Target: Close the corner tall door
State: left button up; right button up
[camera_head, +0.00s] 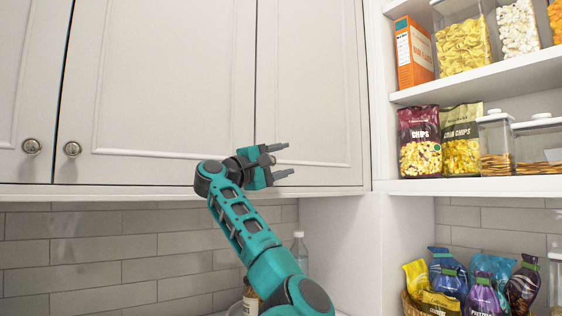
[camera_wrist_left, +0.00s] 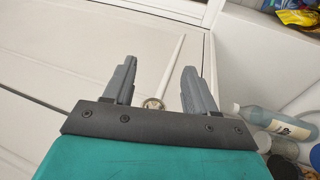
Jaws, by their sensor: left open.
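White panelled cabinet doors fill the upper left of the head view; the rightmost one (camera_head: 312,80), beside the open shelves, looks flush with its neighbour. I cannot tell for certain which is the corner tall door. My left gripper (camera_head: 289,159) is in front of this door's lower part, its fingers pointing right. It is open, with one finger above the other. A round metal knob (camera_head: 272,160) shows between the fingers. In the left wrist view the knob (camera_wrist_left: 153,103) sits near the finger bases, against the white door surface. Whether the fingers touch it is unclear. My right gripper is out of view.
Two more round knobs (camera_head: 72,149) are on the doors at left. Open shelves (camera_head: 480,82) at right hold chip bags, jars and an orange box (camera_head: 413,54). Below, a clear bottle (camera_head: 299,250) stands behind my left arm, near a basket of snack bags (camera_head: 450,282).

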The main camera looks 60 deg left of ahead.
pick_arm(q)
jog(key=b+v, duration=0.3)
jog(key=v, duration=1)
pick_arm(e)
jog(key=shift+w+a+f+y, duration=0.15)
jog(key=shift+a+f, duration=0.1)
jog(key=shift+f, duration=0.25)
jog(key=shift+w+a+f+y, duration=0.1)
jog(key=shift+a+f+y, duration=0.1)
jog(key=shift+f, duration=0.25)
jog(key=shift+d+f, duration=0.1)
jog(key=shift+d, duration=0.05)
